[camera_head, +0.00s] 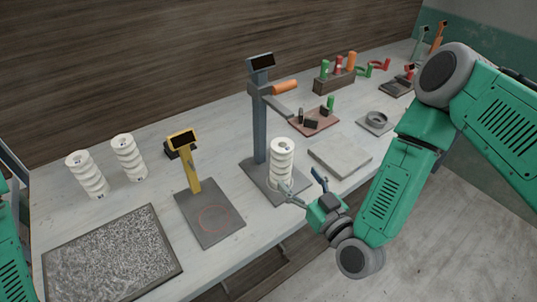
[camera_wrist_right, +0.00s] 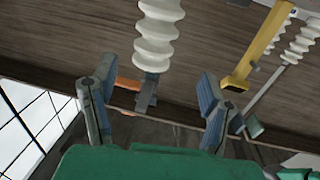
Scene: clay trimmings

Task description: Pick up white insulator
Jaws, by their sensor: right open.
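A white ribbed insulator (camera_head: 282,163) stands upright on the dark base plate of a grey post stand (camera_head: 259,135) in the middle of the table. It also shows at the top of the right wrist view (camera_wrist_right: 160,32). My right gripper (camera_head: 301,182) is open and empty, close to the insulator's lower right side. In the right wrist view its two fingers (camera_wrist_right: 158,88) are spread wide, with the insulator beyond the gap between them. Two more white insulators (camera_head: 87,174) (camera_head: 128,157) stand at the left of the table. Only part of my left arm shows at the left edge; its gripper is out of view.
A yellow stand (camera_head: 189,165) with a dark plate is left of the grey stand. A speckled grey tray (camera_head: 113,262) lies front left. A pale flat slab (camera_head: 340,155) lies right of the insulator. A reddish board (camera_head: 313,121) with small parts lies behind it.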

